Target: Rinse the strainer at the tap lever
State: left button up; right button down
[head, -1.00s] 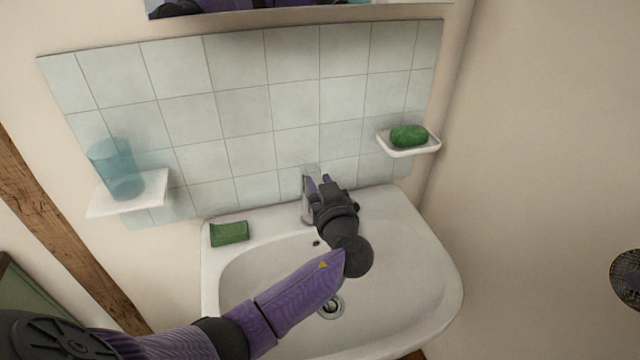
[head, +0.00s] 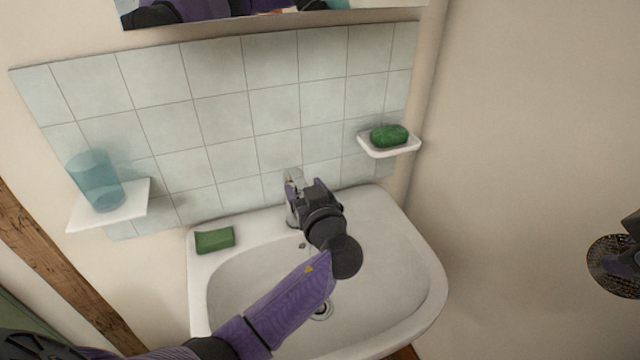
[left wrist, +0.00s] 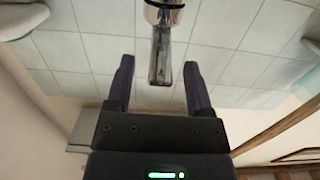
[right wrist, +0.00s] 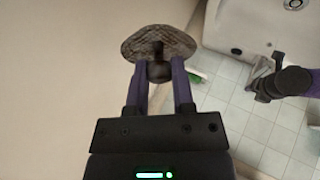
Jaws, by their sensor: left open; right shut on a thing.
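The chrome tap (head: 292,212) stands at the back of the white sink (head: 436,275), and its lever (left wrist: 161,62) shows between my left fingers in the left wrist view. My left gripper (left wrist: 158,85) is open around the lever's sides, with a gap on each side. In the head view my left gripper (head: 298,185) hides part of the tap. The strainer (right wrist: 160,42), a round mesh bowl, is held by my right gripper (right wrist: 160,75), which is shut on it. In the head view the strainer (head: 612,267) is at the far right, away from the sink.
A green sponge (head: 215,240) lies on the sink's back left rim. A blue cup (head: 96,180) stands on a white shelf (head: 84,216) at left. Green soap (head: 389,135) sits in a white dish (head: 400,150) at right. Bare wall separates strainer and sink.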

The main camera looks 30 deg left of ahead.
pick_arm(q)
jog(key=v, duration=1)
jog(key=shift+s+d, duration=0.2)
jog(key=shift+s, duration=0.05)
